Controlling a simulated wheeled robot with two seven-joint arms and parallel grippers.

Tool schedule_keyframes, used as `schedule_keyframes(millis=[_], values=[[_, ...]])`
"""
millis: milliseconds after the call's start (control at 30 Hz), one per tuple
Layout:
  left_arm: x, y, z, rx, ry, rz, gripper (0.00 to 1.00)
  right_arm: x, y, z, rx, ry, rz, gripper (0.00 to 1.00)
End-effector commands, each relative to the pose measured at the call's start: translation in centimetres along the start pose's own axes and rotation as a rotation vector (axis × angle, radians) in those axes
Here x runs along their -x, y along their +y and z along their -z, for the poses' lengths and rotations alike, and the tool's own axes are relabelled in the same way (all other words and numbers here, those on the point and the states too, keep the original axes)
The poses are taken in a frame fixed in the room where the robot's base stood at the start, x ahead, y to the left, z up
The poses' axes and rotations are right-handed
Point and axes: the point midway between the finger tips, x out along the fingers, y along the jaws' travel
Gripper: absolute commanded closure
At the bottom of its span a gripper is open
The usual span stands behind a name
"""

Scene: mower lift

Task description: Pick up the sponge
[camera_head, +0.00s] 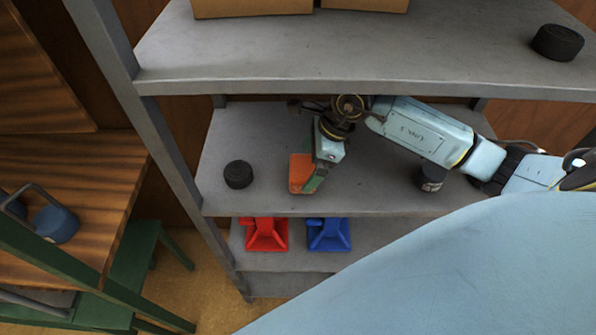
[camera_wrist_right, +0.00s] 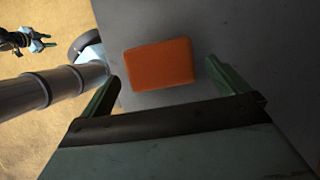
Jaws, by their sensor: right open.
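The sponge is an orange block (camera_head: 301,173) on the middle shelf, near its front edge. In the right wrist view the sponge (camera_wrist_right: 159,65) lies ahead of and between the two green fingers, apart from both. My right gripper (camera_head: 314,182) reaches in from the right over the middle shelf and is right beside the sponge in the head view, covering part of it. In the right wrist view my right gripper (camera_wrist_right: 165,90) is open and nothing is between its fingertips. I do not see my left gripper in the head view.
A black round puck (camera_head: 238,174) stands left of the sponge on the grey middle shelf (camera_head: 221,140). Another puck (camera_head: 557,42) is on the upper shelf. Red (camera_head: 266,235) and blue (camera_head: 329,235) jack-like items sit on the lower shelf. A shelf post (camera_head: 150,130) stands left.

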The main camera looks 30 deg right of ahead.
Motion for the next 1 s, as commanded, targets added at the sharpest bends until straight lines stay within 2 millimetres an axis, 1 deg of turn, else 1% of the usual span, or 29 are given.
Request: schedule_keyframes(millis=[33, 133, 200, 400, 700, 733, 1000], values=[[-1.1, 0.0, 0.0, 0.0, 0.001, 0.0, 0.64, -1.4, 0.2, 0.3, -0.003, -0.002, -0.002, 0.0], [-1.7, 0.0, 0.0, 0.0, 0.002, 0.0, 0.64, -2.6, 0.2, 0.5, -0.006, -0.001, 0.001, 0.0], [-1.8, 0.0, 0.0, 0.001, 0.002, 0.0, 0.64, -2.8, 0.2, 0.6, -0.007, -0.001, 0.003, 0.0], [-1.6, 0.0, 0.0, 0.001, 0.002, 0.0, 0.64, -2.7, 0.2, 0.5, -0.006, -0.001, 0.004, 0.0], [-1.6, 0.0, 0.0, 0.001, 0.002, 0.0, 0.64, -2.6, 0.2, 0.5, -0.006, -0.001, 0.003, 0.39], [-1.6, 0.0, 0.0, 0.001, 0.002, 0.0, 0.64, -2.6, 0.2, 0.5, -0.006, -0.001, 0.004, 0.41], [-1.5, 0.0, 0.0, 0.002, 0.002, 0.0, 0.64, -2.5, 0.2, 0.4, -0.006, -0.001, 0.004, 0.41]])
